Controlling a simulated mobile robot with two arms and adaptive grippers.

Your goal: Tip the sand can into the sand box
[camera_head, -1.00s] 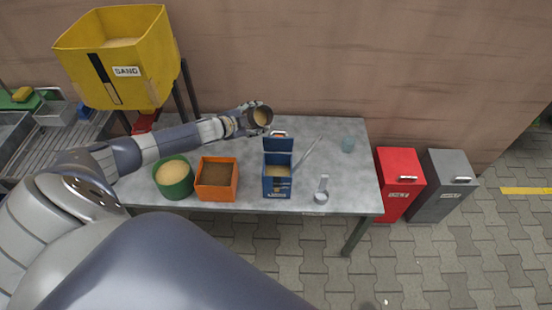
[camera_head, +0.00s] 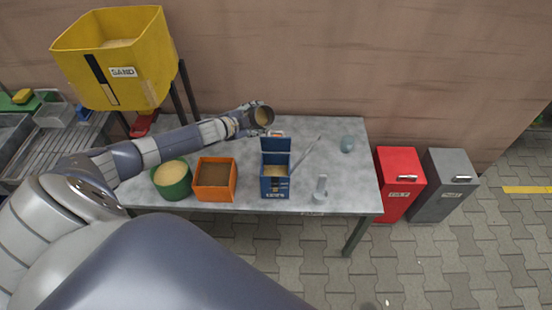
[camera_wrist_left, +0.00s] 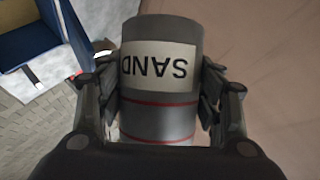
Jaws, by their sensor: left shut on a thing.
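The sand can (camera_head: 263,116) is a grey cylinder with sand-coloured filling at its open mouth. In the left wrist view the can (camera_wrist_left: 160,75) shows a white SAND label and red rings. My left gripper (camera_head: 250,115) is shut on it, a finger on each side, above the back of the table. The sand box (camera_head: 275,186) is blue, with its lid raised and sand-coloured content inside. It stands on the table in front of the can. The blue box (camera_wrist_left: 38,38) also shows at the upper left of the left wrist view. My right gripper is not in view.
A yellow SAND hopper (camera_head: 130,75) stands left. Red (camera_head: 400,180) and grey (camera_head: 445,185) bins stand right.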

